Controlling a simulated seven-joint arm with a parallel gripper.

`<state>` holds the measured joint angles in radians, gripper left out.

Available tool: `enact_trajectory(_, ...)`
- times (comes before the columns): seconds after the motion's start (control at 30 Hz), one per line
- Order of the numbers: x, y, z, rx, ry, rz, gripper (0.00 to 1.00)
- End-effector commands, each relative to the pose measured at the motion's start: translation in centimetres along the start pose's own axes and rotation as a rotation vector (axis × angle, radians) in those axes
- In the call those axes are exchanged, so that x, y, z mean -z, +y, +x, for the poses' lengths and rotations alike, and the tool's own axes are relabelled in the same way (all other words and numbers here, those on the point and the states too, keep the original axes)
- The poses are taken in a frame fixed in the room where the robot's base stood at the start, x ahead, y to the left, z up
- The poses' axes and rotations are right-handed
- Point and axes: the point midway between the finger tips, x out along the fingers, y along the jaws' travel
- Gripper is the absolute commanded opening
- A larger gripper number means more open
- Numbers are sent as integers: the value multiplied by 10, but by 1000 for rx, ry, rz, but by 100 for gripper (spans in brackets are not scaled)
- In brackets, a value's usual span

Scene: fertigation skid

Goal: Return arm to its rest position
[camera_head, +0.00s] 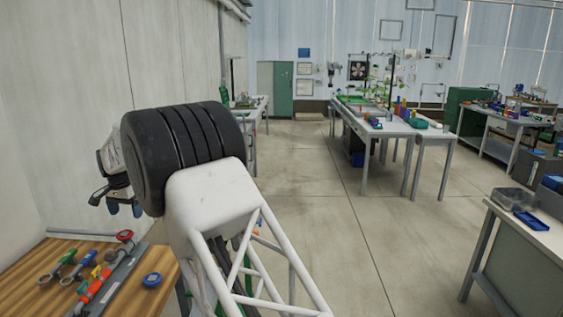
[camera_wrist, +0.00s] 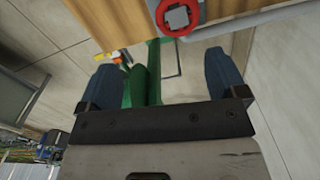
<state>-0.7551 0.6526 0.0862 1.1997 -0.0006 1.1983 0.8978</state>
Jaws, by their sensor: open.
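My gripper (camera_head: 125,208) shows at the left in the head view, partly behind my arm's black ribbed joint. It is up beside the wall, above and behind the wooden bench (camera_head: 52,262). In the wrist view my gripper (camera_wrist: 163,68) has its two blue fingers spread wide, with nothing held between them. A green part shows beyond the gap, and I cannot tell how far away it is. My raised arm fills the left middle of the head view and hides part of the floor and bench.
A red ring (camera_wrist: 179,16) shows at the top of the wrist view. A pale wall (camera_head: 70,110) stands close at left. The middle floor is clear.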

Motion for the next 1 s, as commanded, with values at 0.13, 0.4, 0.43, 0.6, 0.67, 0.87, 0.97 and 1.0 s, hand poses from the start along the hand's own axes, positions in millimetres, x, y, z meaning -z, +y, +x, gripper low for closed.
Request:
enact_trajectory(0.13, 9, 35, -23, 8, 7, -1, 91)
enact_trajectory(0.4, 21, 115, -65, 19, 20, -10, 91)
enact_trajectory(0.43, 22, 124, -69, 20, 22, -11, 91)
enact_trajectory(0.6, 24, 176, -92, 27, 32, -17, 91)
enact_trajectory(0.67, 23, 194, -100, 29, 35, -19, 91)
enact_trajectory(0.87, 18, 256, -124, 35, 47, -27, 91)
enact_trajectory(0.97, 13, 286, -134, 38, 54, -31, 91)
enact_trajectory(1.0, 11, 298, -138, 39, 57, -32, 91)
